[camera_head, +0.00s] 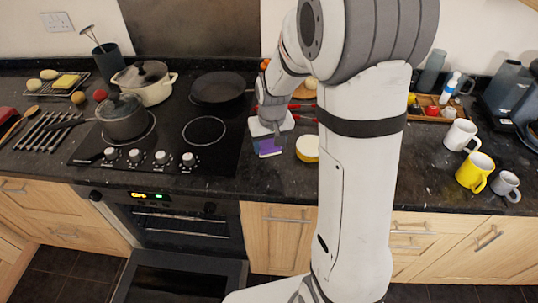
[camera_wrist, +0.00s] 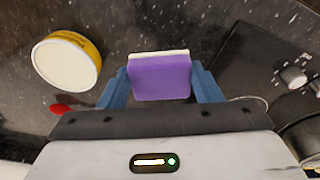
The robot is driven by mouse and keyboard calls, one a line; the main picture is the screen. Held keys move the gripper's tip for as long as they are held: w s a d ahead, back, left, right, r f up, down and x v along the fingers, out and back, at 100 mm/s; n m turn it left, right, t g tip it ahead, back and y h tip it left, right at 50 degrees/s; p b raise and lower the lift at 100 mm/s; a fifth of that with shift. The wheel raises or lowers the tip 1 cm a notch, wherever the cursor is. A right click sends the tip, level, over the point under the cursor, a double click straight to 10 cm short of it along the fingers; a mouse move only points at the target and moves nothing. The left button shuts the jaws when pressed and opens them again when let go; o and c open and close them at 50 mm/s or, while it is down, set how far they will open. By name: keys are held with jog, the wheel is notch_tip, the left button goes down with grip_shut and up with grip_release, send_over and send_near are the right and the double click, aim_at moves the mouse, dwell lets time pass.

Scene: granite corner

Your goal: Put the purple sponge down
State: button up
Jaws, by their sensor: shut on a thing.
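The purple sponge (camera_wrist: 160,78) has a pale layer along one edge. It sits between the two blue fingers of my gripper (camera_wrist: 160,88) in the wrist view, and the gripper is shut on it. In the head view the sponge (camera_head: 268,147) shows below my gripper (camera_head: 267,140), over the dark counter just right of the hob. I cannot tell whether the sponge touches the counter.
A round yellow tub with a pale top (camera_head: 307,148) stands close to the right of the sponge. The hob (camera_head: 165,165) lies to the left, with a frying pan (camera_head: 218,88) on it. Mugs, one of them yellow (camera_head: 474,172), stand far right. The oven door (camera_head: 180,277) is open.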

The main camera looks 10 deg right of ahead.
aim_at(268, 166)
notch_tip(268, 166, down, 2)
jog(key=shift+w+a+f, duration=0.1)
jog(key=shift+f, duration=0.05)
jog(key=shift+a+f+p, duration=0.15)
jog(key=shift+f+p, duration=0.2)
jog(key=shift+f, duration=1.55)
jog(key=shift+f, duration=0.15)
jog(key=o, duration=1)
jog(key=shift+o, duration=0.2)
